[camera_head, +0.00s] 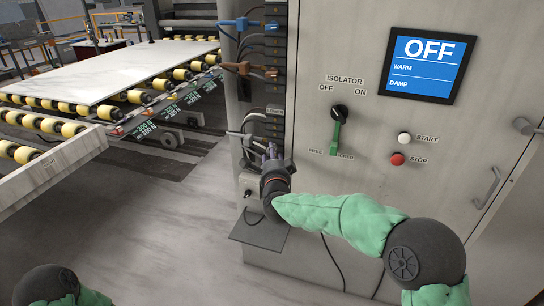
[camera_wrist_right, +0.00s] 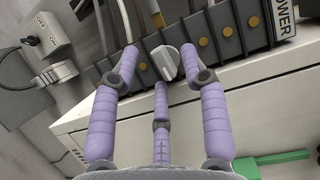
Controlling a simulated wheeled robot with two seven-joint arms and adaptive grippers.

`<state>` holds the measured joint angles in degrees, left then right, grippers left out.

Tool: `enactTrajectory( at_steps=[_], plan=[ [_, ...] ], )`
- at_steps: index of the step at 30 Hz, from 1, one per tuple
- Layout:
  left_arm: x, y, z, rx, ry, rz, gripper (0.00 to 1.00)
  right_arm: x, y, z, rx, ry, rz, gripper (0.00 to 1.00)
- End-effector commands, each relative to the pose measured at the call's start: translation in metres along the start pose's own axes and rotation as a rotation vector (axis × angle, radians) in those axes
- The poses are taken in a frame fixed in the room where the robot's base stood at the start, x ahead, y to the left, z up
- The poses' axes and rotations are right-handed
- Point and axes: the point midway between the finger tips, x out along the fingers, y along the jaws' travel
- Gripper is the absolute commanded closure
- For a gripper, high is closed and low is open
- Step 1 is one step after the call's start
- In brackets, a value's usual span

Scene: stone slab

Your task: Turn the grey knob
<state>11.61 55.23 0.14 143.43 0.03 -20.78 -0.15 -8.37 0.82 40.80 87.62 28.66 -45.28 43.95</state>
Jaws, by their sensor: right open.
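The grey knob (camera_wrist_right: 165,62) is pale, with a raised grip bar, and sits on a row of dark blocks in the right wrist view. My right gripper (camera_wrist_right: 160,66) has lilac fingers spread apart. Two fingertips are on either side of the knob and the third is just below it; whether any touches it I cannot tell. In the head view my right gripper (camera_head: 271,155) is at the cabinet's left edge, low on the block column, and the knob is hidden there. My left gripper is out of view.
The cabinet face (camera_head: 380,190) has a screen reading OFF (camera_head: 427,64), a green isolator handle (camera_head: 337,137), a white START button (camera_head: 404,138) and a red STOP button (camera_head: 397,159). Cables (camera_head: 245,45) plug into the block column. A stone slab (camera_head: 115,68) lies on rollers at left.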

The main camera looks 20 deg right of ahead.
Motion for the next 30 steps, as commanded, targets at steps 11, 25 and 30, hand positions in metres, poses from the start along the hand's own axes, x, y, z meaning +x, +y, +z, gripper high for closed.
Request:
enactTrajectory(
  at_steps=[11, 25, 30],
  plan=[
    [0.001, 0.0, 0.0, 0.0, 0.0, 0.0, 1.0, 0.009, 0.0, 0.0, 0.0, 0.0, 0.0, 0.55],
    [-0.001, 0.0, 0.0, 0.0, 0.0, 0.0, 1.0, 0.008, 0.0, 0.0, -0.007, 0.0, 0.005, 1.0],
    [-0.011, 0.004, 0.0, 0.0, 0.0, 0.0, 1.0, 0.008, -0.002, 0.0, -0.044, -0.001, 0.021, 1.0]
  ],
)
